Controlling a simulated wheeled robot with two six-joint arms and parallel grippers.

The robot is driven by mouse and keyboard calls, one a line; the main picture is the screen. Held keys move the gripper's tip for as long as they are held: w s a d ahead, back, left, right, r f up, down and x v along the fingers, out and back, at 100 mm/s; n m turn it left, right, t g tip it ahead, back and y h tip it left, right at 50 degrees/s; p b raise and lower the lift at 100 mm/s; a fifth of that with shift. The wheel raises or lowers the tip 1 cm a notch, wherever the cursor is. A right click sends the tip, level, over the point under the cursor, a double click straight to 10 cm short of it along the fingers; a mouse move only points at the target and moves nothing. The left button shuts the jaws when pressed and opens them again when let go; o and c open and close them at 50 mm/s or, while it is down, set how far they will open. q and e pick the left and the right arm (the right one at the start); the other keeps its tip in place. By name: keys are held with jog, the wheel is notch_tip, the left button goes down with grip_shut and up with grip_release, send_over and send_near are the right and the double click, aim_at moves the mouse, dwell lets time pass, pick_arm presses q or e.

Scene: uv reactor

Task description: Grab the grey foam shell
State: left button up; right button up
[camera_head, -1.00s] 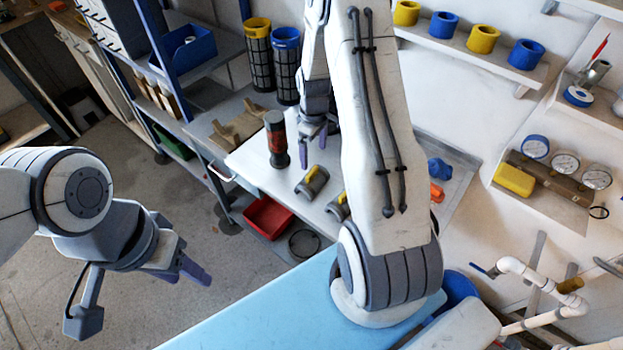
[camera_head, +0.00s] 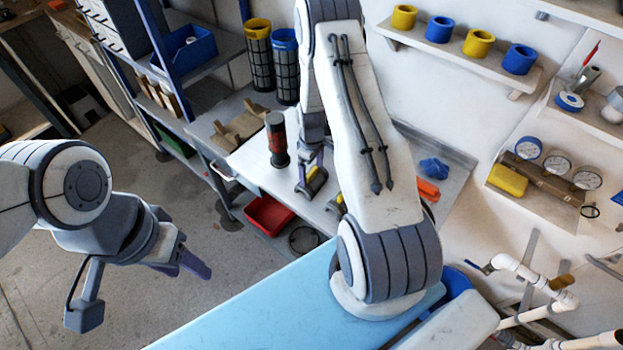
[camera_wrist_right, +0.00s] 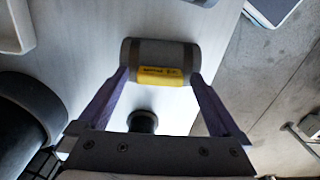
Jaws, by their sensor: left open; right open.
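The grey foam shell (camera_head: 315,186), a half-round piece with a yellow label, lies on the white worktop. It also shows in the right wrist view (camera_wrist_right: 145,52). My right gripper (camera_head: 309,172) is open over it. In the wrist view the two purple fingertips (camera_wrist_right: 158,80) stand at the shell's two ends, close to it; I cannot tell whether they touch. A second similar shell (camera_head: 337,203) lies to the right, partly hidden by my right arm. My left gripper (camera_head: 184,268) is open and empty over the floor at the left.
A dark bottle with a red band (camera_head: 277,143) stands just left of the shell. A blue piece (camera_head: 433,168) and an orange piece (camera_head: 428,190) lie further right on the worktop. A red bin (camera_head: 268,216) is below. A light blue surface (camera_head: 260,312) fills the front.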

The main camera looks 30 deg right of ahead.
grip_shut()
jog(key=shift+r, duration=0.15)
